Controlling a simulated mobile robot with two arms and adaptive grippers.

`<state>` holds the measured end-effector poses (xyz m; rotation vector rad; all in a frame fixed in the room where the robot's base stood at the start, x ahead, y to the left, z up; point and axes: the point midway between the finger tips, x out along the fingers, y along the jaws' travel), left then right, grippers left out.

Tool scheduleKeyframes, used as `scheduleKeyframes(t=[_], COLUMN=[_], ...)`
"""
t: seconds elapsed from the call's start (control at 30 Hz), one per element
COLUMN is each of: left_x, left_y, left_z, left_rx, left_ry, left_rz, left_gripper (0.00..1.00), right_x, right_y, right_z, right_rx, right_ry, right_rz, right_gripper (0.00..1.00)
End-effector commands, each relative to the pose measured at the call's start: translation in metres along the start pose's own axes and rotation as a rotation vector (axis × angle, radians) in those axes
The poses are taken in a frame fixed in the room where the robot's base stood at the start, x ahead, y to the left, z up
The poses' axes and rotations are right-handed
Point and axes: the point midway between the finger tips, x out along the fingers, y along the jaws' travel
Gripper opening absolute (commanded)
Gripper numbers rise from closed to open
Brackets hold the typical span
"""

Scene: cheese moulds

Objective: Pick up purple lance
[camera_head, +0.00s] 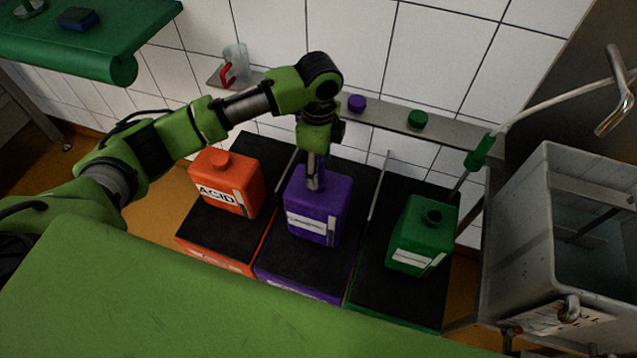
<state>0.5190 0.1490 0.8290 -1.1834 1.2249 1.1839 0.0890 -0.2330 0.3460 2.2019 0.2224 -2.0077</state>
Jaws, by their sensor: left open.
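My left gripper (313,182) is open and points down over the top of the purple canister (318,213). It hides the canister's opening. I cannot make out a separate purple lance; any lance there is hidden by the gripper and wrist. I cannot tell whether the fingertips touch anything. The purple canister stands upright on a black-topped stand, between an orange canister marked ACID (227,184) and a green canister (423,238). My right gripper is not in view.
A green-handled lance (480,152) with a pale hose leans above the green canister's right side. A wall shelf (385,117) holds a purple cap (357,103) and a green cap (417,119). A grey sink (512,215) stands at right. Thin upright dividers separate the stands.

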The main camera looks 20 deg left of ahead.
Motion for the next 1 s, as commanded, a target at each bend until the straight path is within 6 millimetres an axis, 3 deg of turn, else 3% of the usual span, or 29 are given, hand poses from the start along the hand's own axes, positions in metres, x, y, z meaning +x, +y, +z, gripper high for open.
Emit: scheduleKeyframes(t=[0.2, 0.47, 0.5, 0.7, 1.0], left_x=[0.030, 0.035, 0.035, 0.035, 0.033], left_y=[0.000, -0.001, -0.001, -0.001, -0.001], left_z=[0.001, 0.001, 0.001, 0.001, 0.001], left_rx=[-0.001, 0.001, 0.000, 0.000, 0.000], left_ry=[-0.001, 0.000, 0.000, 0.000, 0.000], left_rz=[0.002, -0.001, -0.001, -0.001, -0.001], left_gripper=[0.51, 0.51, 0.48, 0.00, 0.00], right_x=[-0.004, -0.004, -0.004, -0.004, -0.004], right_y=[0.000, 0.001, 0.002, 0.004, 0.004], right_z=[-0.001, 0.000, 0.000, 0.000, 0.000], right_rx=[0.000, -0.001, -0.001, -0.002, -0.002], right_ry=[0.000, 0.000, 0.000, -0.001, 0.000], right_rz=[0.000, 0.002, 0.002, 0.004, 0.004], right_gripper=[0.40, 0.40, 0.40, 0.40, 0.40])
